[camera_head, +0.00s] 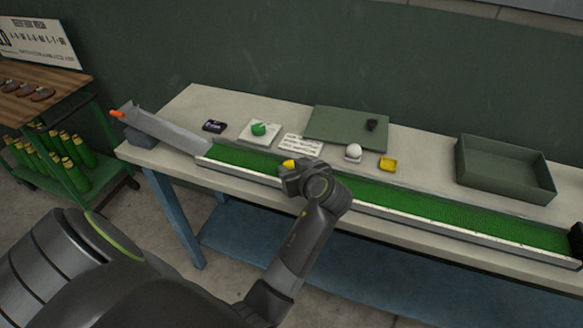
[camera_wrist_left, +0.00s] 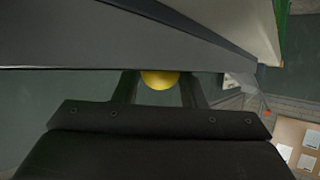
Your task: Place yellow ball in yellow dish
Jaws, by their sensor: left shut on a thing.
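My left gripper (camera_head: 291,170) is above the green turf lane, with its fingers shut on the yellow ball (camera_head: 289,163). In the left wrist view the yellow ball (camera_wrist_left: 160,80) shows between the two fingers of the left gripper (camera_wrist_left: 160,88), partly hidden by a grey edge. My right gripper is not in view.
A white ball (camera_head: 353,150) is just left of the yellow dish. A green ball (camera_head: 259,128) rests on a white square. A white printed card (camera_head: 301,144), a green mat (camera_head: 345,124) and a large green tray (camera_head: 505,171) are on the table. A grey ramp (camera_head: 168,130) meets the lane's left end.

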